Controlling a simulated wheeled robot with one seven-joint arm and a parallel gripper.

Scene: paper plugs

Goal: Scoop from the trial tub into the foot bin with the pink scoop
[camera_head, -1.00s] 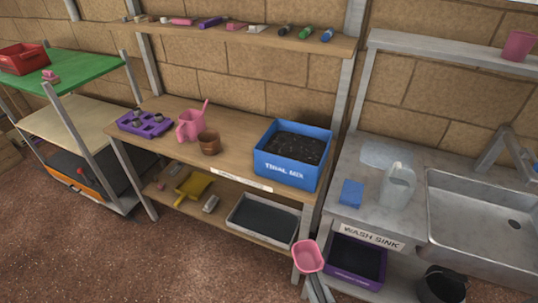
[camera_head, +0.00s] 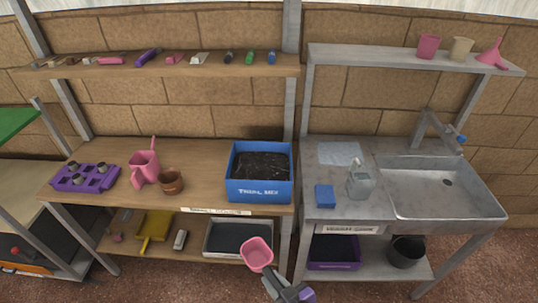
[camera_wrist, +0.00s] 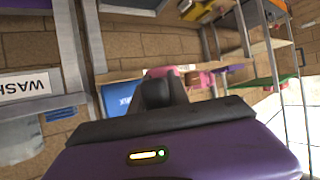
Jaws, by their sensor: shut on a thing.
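The blue trial tub (camera_head: 259,192), holding dark mix, stands on the right end of the wooden bench. Its blue side shows in part in the wrist view (camera_wrist: 117,98). The pink scoop (camera_head: 257,252) is in front of the bench, below the tub's level, with its bowl facing up and looking empty. My gripper (camera_head: 284,288) is shut on its handle at the bottom of the head view. In the wrist view my dark fingers (camera_wrist: 162,92) hide most of the scoop. No bin is readably labelled as the foot bin; a grey tray (camera_head: 210,236) with dark contents is on the lower shelf.
A pink watering can (camera_head: 144,168), a brown pot (camera_head: 171,182) and a purple tray (camera_head: 68,184) stand left of the tub. The wash sink (camera_head: 490,205) is at right. A purple crate (camera_head: 334,265) and a black bucket (camera_head: 407,251) sit below it.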

